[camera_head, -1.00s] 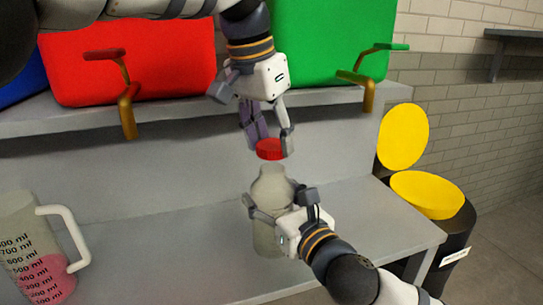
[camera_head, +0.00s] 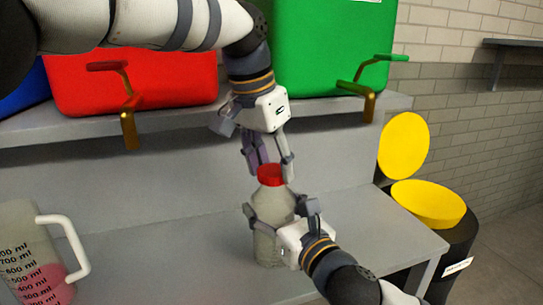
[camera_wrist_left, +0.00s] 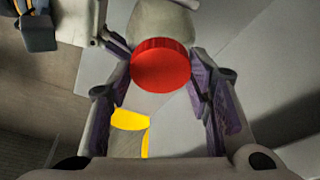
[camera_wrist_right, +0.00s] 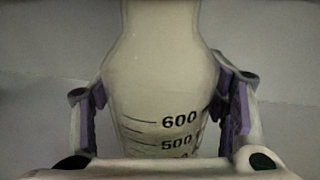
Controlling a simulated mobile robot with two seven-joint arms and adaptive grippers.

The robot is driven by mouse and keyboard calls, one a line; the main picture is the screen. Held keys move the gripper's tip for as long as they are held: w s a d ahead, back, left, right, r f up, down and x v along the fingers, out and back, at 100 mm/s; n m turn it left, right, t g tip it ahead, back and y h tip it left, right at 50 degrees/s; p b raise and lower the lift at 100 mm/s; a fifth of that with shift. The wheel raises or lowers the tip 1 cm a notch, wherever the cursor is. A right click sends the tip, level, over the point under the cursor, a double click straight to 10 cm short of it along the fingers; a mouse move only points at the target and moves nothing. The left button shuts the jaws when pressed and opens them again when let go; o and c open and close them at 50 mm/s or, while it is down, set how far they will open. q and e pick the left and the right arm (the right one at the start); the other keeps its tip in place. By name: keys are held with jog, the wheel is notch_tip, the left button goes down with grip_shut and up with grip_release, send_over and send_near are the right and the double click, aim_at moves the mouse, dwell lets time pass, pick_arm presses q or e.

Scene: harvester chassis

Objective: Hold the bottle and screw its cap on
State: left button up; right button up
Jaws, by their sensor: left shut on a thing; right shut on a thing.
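The translucent bottle (camera_head: 271,206) stands upright on the lower grey shelf in the head view. My right gripper (camera_head: 281,218) is shut around its body; the right wrist view shows the bottle (camera_wrist_right: 160,90) with its printed scale between the two fingers. The red cap (camera_head: 270,175) sits at the top of the bottle's neck; I cannot tell whether it is threaded on. My left gripper (camera_head: 268,165) points down from above, shut on the cap. In the left wrist view the cap (camera_wrist_left: 160,65) is between the purple finger pads, with the bottle behind it.
A measuring jug (camera_head: 32,255) with pink liquid stands at the left of the lower shelf (camera_head: 150,260). Red (camera_head: 170,80) and green (camera_head: 330,45) containers with taps are on the upper shelf. A black bin with a yellow lid (camera_head: 428,203) stands at the right.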

pick_arm(q)
jog(key=shift+f, duration=0.5)
dwell(0.5)
pick_arm(e)
grip_shut()
pick_arm(q)
jog(key=m, duration=0.2)
jog(key=m+g, duration=0.1)
jog(key=m, duration=0.2)
jog(key=shift+w+f+m+h, duration=0.1)
jog(key=shift+w+m+h, duration=0.05)
jog(key=shift+m+h, duration=0.2)
jog(key=m+g, duration=0.1)
jog(key=m, duration=0.2)
jog(key=shift+w+m, duration=0.15)
jog(key=shift+m, duration=0.1)
jog(key=shift+a+m+g, duration=0.1)
jog(key=shift+m+g, duration=0.2)
jog(key=shift+m, duration=0.2)
jog(key=o, duration=0.7)
jog(key=shift+o, duration=0.7)
jog(key=o, duration=0.5)
jog(key=shift+c, duration=0.2)
